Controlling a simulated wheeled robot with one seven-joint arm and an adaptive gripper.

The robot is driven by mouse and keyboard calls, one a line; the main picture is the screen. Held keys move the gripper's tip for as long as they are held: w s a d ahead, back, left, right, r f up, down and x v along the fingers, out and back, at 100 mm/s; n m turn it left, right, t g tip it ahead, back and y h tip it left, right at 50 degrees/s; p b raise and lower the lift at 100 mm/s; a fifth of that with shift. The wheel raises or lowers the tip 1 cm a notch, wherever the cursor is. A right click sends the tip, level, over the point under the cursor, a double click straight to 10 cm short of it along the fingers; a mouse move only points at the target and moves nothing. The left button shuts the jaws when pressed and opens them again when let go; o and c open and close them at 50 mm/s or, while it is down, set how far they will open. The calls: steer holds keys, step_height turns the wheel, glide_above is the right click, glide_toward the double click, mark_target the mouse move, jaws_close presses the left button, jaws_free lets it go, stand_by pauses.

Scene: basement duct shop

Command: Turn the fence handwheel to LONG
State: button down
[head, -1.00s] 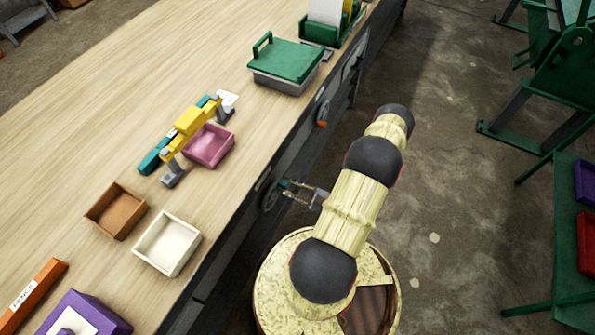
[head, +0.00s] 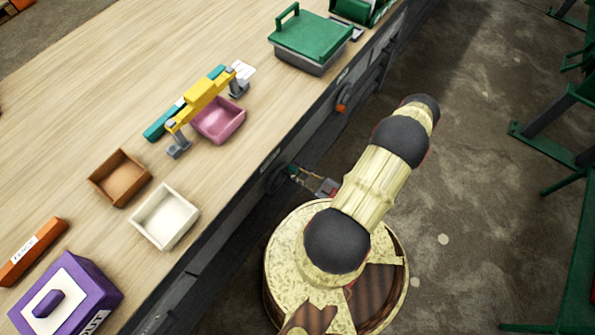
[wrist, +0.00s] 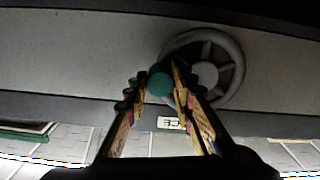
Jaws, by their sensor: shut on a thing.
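The fence handwheel (wrist: 238,70) is a grey spoked wheel on the bench's front face, right of centre in the wrist view. It shows small and dark below the bench edge in the head view (head: 275,181). A teal knob (wrist: 159,82) stands out at the wheel's left side. My gripper (wrist: 162,80) is shut on this knob, one finger on each side of it. In the head view my gripper (head: 296,172) is at the bench front, beside the wheel. A white label (wrist: 171,123) below the knob is partly hidden; only "CE" reads. No LONG marking is legible.
The bench top (head: 90,110) holds a brown tray (head: 102,196), a white tray (head: 143,236), a pink tray (head: 236,127), a yellow tool (head: 205,93), a green-lidded box (head: 310,35) and a purple box (head: 90,290). Open concrete floor (head: 470,190) lies at right, with green stands beyond.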

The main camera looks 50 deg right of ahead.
steer(key=shift+f, duration=0.15)
steer(key=c, duration=1.6)
jaws_free()
steer(key=shift+o, duration=0.6)
steer(key=s, duration=1.2)
steer(key=shift+d, duration=0.45)
